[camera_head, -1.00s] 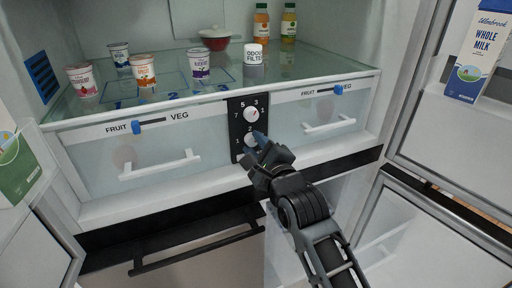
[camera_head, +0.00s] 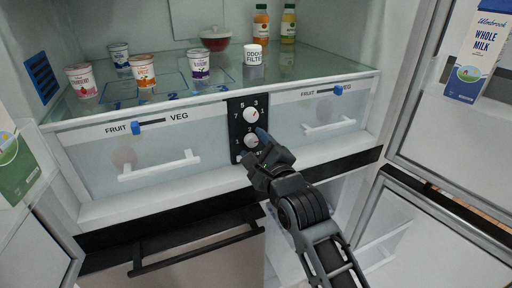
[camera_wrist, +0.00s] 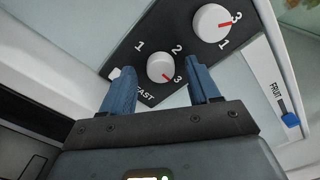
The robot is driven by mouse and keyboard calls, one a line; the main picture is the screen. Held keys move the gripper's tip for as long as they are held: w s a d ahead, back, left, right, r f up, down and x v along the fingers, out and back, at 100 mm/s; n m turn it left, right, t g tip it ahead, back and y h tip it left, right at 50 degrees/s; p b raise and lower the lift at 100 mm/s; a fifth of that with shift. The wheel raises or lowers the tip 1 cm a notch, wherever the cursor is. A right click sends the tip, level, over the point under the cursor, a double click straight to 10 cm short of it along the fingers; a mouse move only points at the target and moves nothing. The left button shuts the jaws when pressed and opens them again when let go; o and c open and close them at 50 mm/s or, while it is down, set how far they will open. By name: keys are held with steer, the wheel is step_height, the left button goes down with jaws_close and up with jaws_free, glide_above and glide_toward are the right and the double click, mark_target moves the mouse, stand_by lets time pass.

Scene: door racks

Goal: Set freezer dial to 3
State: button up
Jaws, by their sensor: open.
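The lower white dial (camera_head: 250,141) sits on a black panel (camera_head: 237,117) between the two drawers. In the wrist view the lower dial (camera_wrist: 160,67) has 1, 2, 3 and FAST around it, and its red mark points down and right toward the 3. My gripper (camera_head: 253,146) is open in front of the dial. In the wrist view my gripper's (camera_wrist: 161,74) blue fingers stand on either side of the dial, with gaps showing between them and it. The FAST label is partly hidden by the left finger.
An upper dial (camera_head: 251,115) is just above on the same panel; it also shows in the wrist view (camera_wrist: 212,23). Drawers with white handles (camera_head: 160,165) flank the panel. Yogurt cups (camera_head: 143,70) and an odour filter (camera_head: 253,55) stand on the glass shelf. An open door is at right.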

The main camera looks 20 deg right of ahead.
steer(key=shift+s, duration=0.1)
steer(key=s, duration=0.7)
steer(key=shift+s, duration=0.3)
steer(key=s+f+n+g, duration=0.1)
steer(key=s+f+n, duration=0.25)
steer(key=s, duration=0.35)
steer(key=s+d+f+n, duration=0.1)
steer(key=s+f+n, duration=0.1)
steer(key=s+n, duration=0.4)
steer(key=s+f+n+g, duration=0.1)
steer(key=s+f+n, duration=0.15)
steer(key=s, duration=0.55)
steer(key=s+r+n+p, duration=0.1)
steer(key=s+r+n, duration=0.2)
steer(key=s+n, duration=0.3)
steer(key=s+r+n+g+p, duration=0.1)
steer(key=s+r+n, duration=0.2)
steer(key=s+n, duration=0.4)
steer(key=s, duration=0.7)
steer(key=shift+s+a, duration=0.35)
steer(key=shift+s, duration=0.05)
